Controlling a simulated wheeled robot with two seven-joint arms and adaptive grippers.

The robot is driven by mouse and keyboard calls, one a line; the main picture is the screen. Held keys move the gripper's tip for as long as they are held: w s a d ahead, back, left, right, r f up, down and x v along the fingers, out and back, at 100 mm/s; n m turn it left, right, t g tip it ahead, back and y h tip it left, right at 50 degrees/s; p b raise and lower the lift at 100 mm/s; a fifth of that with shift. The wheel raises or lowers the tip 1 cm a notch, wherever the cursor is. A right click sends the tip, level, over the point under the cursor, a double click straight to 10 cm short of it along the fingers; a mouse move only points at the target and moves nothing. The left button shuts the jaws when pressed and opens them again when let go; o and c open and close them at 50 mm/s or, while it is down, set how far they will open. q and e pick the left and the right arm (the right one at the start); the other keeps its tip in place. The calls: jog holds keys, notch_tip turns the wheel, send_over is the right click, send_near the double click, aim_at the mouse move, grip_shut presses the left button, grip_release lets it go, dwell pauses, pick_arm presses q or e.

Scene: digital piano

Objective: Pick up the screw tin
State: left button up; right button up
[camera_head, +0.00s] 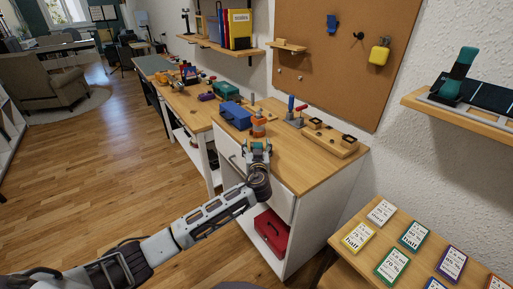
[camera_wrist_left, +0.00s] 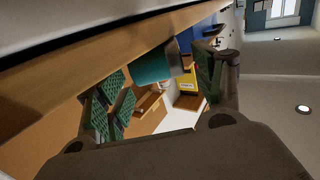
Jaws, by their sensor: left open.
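A small teal cylinder, apparently the screw tin (camera_head: 257,146), is at the front edge of the wooden workbench top, mostly hidden by my gripper in the head view. In the wrist view the teal tin (camera_wrist_left: 152,66) shows larger, with a grey metallic end, between the finger pads. My left gripper (camera_head: 257,151) is open, with one finger to each side of the tin. I cannot tell whether the pads touch it. My right gripper is not in view.
An orange object (camera_head: 258,126) stands just behind the tin. A blue box (camera_head: 235,115) is to the left and a wooden rack (camera_head: 331,139) to the right. A drawer front lies below the bench edge. The front right bench top (camera_head: 290,170) is clear.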

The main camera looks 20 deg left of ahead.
pick_arm(q)
jog(key=shift+w+a, duration=0.25)
jog(key=shift+w, duration=0.7)
jog(key=shift+c, duration=0.4)
jog(key=c, duration=1)
jog(key=shift+r, duration=0.1)
jog(key=shift+c, duration=0.2)
